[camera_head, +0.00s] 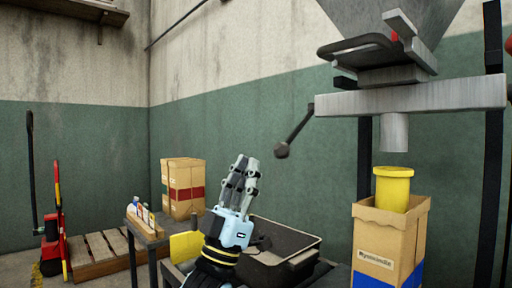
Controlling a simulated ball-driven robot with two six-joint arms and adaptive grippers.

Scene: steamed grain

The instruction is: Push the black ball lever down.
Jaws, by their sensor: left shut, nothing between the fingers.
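The black ball lever (295,133) sticks out to the left of a grey metal machine (410,97). Its rod slants down to a black ball (282,150) at the lower end. My left gripper (245,163) points up at the middle of the view, with its fingers shut and nothing between them. In the picture it is left of the ball and slightly lower, with a gap between them. My right gripper is not in view.
Under the machine's spout, a yellow container (392,188) stands in an open cardboard box (388,240). A dark bin (268,255) is behind my left arm. Cardboard boxes (183,187), a wooden pallet (100,252) and a red pallet jack (53,245) are at left.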

